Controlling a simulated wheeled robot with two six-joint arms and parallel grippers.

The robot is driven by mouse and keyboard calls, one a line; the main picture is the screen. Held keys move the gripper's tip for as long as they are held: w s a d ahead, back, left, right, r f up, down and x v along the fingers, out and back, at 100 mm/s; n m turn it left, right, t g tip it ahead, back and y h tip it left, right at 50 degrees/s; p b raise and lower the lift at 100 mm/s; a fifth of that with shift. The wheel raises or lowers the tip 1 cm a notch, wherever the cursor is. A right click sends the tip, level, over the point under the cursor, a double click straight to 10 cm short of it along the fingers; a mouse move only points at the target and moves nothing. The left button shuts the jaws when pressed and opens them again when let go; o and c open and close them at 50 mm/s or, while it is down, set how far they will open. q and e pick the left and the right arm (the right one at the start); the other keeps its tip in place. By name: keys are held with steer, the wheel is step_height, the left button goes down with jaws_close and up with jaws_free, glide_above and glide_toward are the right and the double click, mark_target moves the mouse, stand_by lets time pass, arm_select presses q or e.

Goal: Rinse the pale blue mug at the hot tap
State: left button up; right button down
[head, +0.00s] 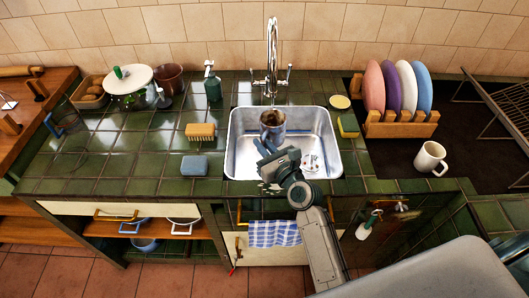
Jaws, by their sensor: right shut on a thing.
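A mug (272,119), grey-looking outside with a brownish inside, is in the sink basin, below the tap; its pale blue colour is hard to make out. My right gripper (268,146) reaches in from the front and is shut on the mug's near side; the fingertips are small and partly hidden. The chrome tap (272,50) rises behind the sink with a lever on each side. I cannot tell whether water is running. The steel sink (241,140) has a patterned item lying on its floor, right of the gripper. My left gripper is not in view.
A brush (200,132) and a blue sponge (195,165) lie left of the sink, with a dark green bottle (212,88) behind. Right are a plate rack (400,127) and a white mug (430,158). A checked towel (273,233) hangs in front.

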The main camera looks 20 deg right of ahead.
mark_target(262, 131)
steer(key=w, duration=0.2)
steer(key=shift+w+d+f+b, duration=0.25)
steer(key=shift+w+b, duration=0.05)
steer(key=shift+w, duration=0.05)
steer(key=shift+w+d+f, duration=0.15)
steer(key=shift+w+f, duration=0.05)
steer(key=shift+w, duration=0.7)
steer(key=shift+w+d+f, duration=0.1)
steer(key=shift+w+f, duration=0.1)
steer(key=shift+w, duration=0.65)
steer(key=shift+d, duration=0.2)
steer(key=shift+s+d+p, duration=0.15)
steer(key=shift+d+p, duration=0.25)
steer(key=shift+s, duration=0.1)
steer(key=shift+s+a+r+p, duration=0.1)
steer(key=shift+s+a+p, duration=0.1)
steer(key=shift+s, duration=0.45)
steer(key=shift+s+a+p, duration=0.1)
steer(key=shift+s+p, duration=0.1)
steer(key=shift+s, duration=0.45)
steer(key=shift+s+a+p, duration=0.15)
steer(key=shift+s+a, duration=0.05)
steer(key=shift+s, duration=1.1)
steer(key=shift+s+a+p, duration=0.15)
steer(key=shift+s, duration=1.1)
